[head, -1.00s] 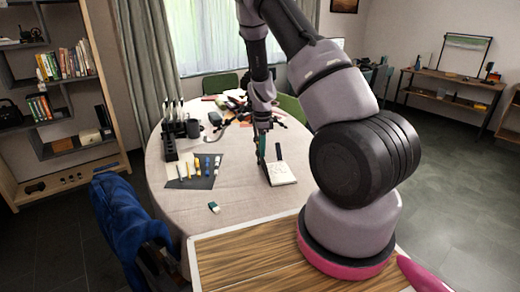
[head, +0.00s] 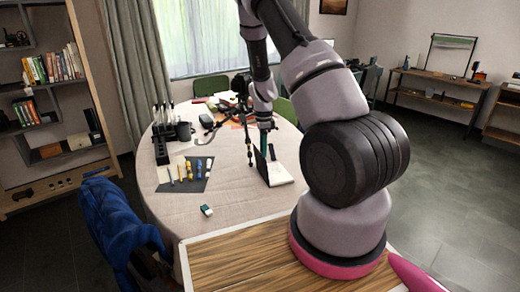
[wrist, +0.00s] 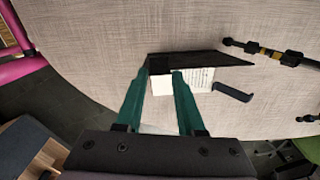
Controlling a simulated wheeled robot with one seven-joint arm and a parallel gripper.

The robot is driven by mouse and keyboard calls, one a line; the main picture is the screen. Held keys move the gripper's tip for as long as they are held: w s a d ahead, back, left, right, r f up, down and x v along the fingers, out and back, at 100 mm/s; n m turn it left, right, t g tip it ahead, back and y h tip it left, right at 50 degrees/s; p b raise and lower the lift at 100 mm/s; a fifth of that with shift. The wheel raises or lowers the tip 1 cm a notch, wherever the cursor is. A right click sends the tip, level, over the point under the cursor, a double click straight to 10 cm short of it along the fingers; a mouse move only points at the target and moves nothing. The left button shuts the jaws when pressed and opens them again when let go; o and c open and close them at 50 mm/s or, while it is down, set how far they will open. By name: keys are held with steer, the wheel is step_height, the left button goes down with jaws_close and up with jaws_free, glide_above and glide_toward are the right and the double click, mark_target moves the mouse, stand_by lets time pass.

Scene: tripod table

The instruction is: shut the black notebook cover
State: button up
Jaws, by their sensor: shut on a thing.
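The notebook lies on the round table, its white pages (head: 279,175) facing up. Its black cover (head: 262,168) stands raised at the left side of the pages. In the wrist view the cover (wrist: 205,61) is a dark strip, with part of the white pages (wrist: 200,78) showing. My gripper (head: 264,148) has green fingers and is at the cover's top edge. In the wrist view my gripper (wrist: 162,70) is shut on the cover, and the fingers hide part of the notebook.
A dark mat (head: 184,176) with several small items lies left of the notebook. A white and green block (head: 207,210) is near the front edge. A black jointed rod (wrist: 262,50) lies close to the cover.

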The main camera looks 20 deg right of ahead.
steer(key=shift+d, duration=0.3)
steer(key=shift+s+d, duration=0.25)
steer(key=shift+d, duration=0.9)
steer(key=shift+s+d+f, duration=0.15)
steer(key=shift+s+d, duration=0.05)
steer(key=shift+d, duration=0.85)
